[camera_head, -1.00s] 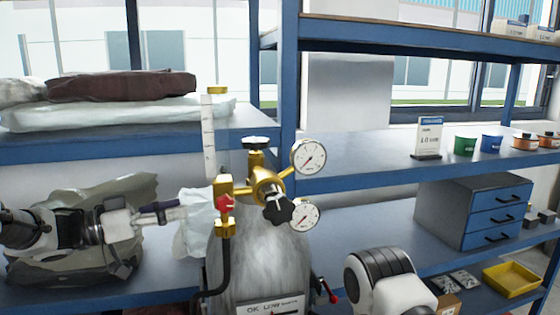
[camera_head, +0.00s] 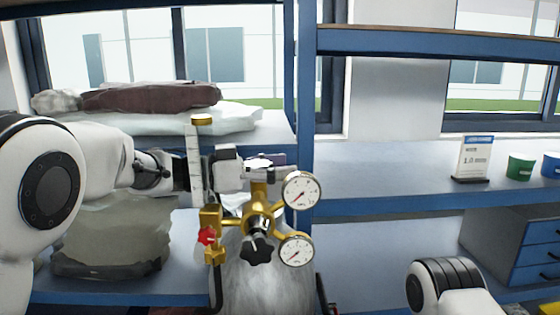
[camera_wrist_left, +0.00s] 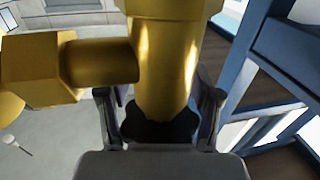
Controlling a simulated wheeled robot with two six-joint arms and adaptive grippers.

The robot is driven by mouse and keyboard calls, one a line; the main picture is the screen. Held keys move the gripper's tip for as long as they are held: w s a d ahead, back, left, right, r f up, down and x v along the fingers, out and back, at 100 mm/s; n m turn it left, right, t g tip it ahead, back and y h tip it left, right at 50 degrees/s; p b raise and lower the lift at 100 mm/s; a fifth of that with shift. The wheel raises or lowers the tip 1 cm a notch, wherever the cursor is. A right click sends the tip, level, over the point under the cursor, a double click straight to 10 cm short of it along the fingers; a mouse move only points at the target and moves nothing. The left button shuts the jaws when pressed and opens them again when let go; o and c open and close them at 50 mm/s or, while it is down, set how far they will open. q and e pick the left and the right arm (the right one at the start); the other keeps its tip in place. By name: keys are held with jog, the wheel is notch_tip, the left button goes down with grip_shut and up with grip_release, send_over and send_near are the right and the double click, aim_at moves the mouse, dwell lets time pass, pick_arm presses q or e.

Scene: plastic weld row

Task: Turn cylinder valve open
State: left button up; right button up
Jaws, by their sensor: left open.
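The brass cylinder valve (camera_head: 259,192) stands on top of the grey gas cylinder (camera_head: 255,285). Its black handwheel (camera_wrist_left: 160,131) sits between the two fingers of my left gripper (camera_wrist_left: 160,110) in the left wrist view. The fingers are open, one on each side of the wheel; I cannot tell whether either touches it. In the head view my left gripper (camera_head: 265,168) reaches in from the left at the valve top and largely hides the wheel. My right gripper is not in view; only part of my right arm shows at lower right.
Two round gauges (camera_head: 301,194) and a black regulator knob (camera_head: 257,248) sit close to the valve. A flowmeter tube (camera_head: 194,165) with a red knob (camera_head: 207,236) stands to its left, close to my left arm. Blue shelving (camera_head: 400,193) lies behind, with a sign and cups.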

pick_arm(q)
jog(key=shift+s+a+r, duration=0.1)
jog(key=shift+s+a, duration=0.05)
jog(key=shift+a, duration=0.55)
jog(key=shift+c, duration=0.9)
jog(key=shift+a, duration=0.25)
jog(key=c, duration=0.6)
jog(key=shift+d, duration=0.3)
jog(key=shift+c, duration=0.6)
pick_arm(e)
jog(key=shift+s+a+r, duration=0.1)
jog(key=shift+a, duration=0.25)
